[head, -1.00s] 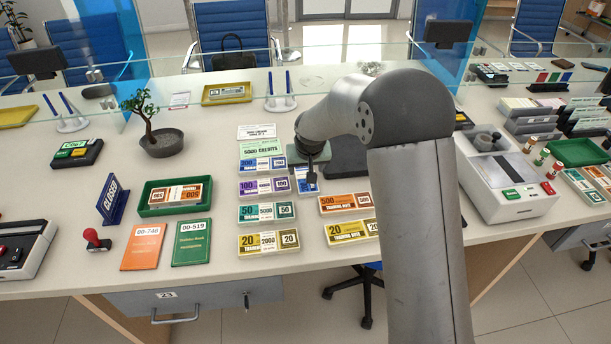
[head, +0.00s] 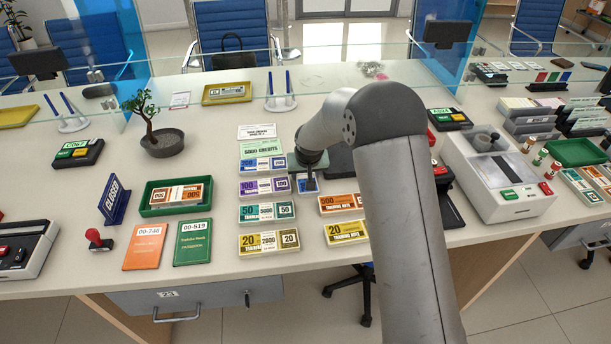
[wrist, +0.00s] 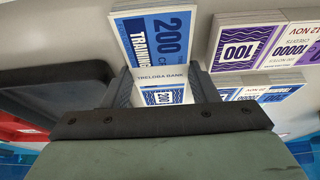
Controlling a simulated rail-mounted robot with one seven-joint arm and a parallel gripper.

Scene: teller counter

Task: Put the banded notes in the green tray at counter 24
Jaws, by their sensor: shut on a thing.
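My gripper (head: 308,176) is over the middle of the near counter. In the wrist view its jaws (wrist: 163,88) are shut on a blue 200 banded bundle (wrist: 160,36) with a white bank band. The bundle also shows below the gripper in the head view (head: 308,186); whether it touches the counter is unclear. A green tray (head: 146,211) on the left holds orange 500 notes, above a drawer marked 23. Another green tray (head: 577,152) sits on the right-hand counter and looks empty; no counter number is readable there.
Purple 100 bundles (head: 263,186), teal 50 bundles (head: 266,212) and yellow 20 bundles (head: 268,242) lie close by. A grey-white machine (head: 497,180) stands between my arm and the right tray. A glass screen (head: 350,70) runs along the back.

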